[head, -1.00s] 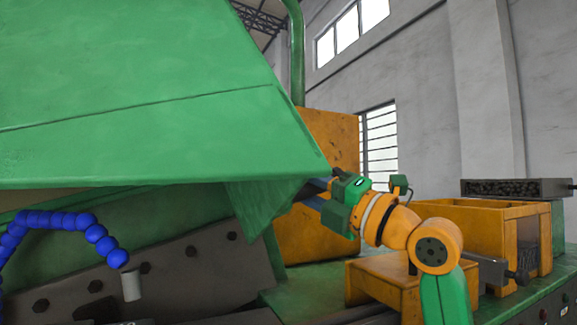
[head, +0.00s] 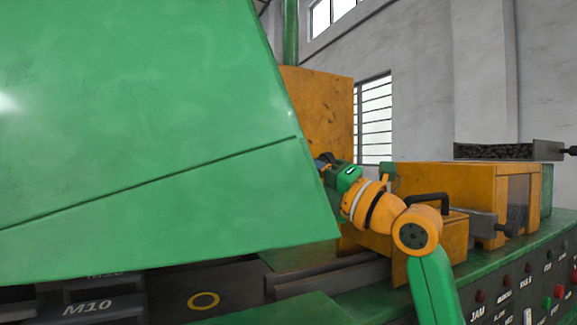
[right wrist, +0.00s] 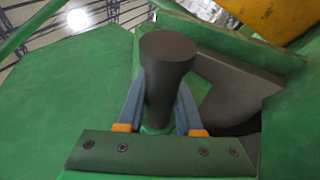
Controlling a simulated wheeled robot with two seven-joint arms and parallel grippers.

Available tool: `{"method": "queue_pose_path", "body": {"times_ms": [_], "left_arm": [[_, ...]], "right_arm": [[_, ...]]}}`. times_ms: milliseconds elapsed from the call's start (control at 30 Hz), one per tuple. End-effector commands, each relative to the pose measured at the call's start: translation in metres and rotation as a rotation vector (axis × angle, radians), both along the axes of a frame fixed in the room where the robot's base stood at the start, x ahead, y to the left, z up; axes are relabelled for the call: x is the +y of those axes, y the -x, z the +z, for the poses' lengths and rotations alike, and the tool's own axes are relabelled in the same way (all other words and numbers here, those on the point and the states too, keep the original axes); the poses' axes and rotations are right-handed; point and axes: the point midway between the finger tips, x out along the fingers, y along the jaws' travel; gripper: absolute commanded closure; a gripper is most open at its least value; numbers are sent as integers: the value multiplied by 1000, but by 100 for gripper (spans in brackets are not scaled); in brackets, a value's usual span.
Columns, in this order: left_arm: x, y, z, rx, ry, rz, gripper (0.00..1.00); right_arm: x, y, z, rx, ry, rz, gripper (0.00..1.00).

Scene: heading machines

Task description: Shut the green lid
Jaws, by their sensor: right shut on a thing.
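The large green lid (head: 150,140) fills the left of the head view, sloping, its lower edge in front of the dark machine bed. I cannot tell whether this edge touches anything below. My right gripper (head: 325,162) is at the lid's right edge in the head view, its fingertips mostly hidden there. In the right wrist view, its blue-grey fingers (right wrist: 160,105) are shut on a dark round handle (right wrist: 167,60), one on each side. Green panels (right wrist: 65,95) surround the handle. My left gripper is not in view.
An orange box (head: 435,180) and a black handle (head: 427,200) are close to my right arm. A dark-filled tray (head: 500,151) is at the right. A control panel with buttons (head: 530,290) runs along the front right. Dark blocks marked M10 (head: 90,306) lie below the lid.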

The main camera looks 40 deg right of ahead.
Motion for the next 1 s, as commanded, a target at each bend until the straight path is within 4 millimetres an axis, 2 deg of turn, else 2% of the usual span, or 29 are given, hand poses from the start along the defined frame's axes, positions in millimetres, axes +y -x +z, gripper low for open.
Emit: {"method": "queue_pose_path", "body": {"times_ms": [667, 700, 800, 1000], "left_arm": [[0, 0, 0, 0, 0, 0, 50], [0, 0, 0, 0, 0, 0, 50], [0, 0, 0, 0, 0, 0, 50], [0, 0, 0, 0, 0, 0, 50]], "right_arm": [[0, -1, -1, 3, 0, -1, 100], [0, 0, -1, 3, 0, -1, 60], [0, 0, -1, 2, 0, -1, 36], [0, 0, 0, 1, 0, 0, 36]]}}
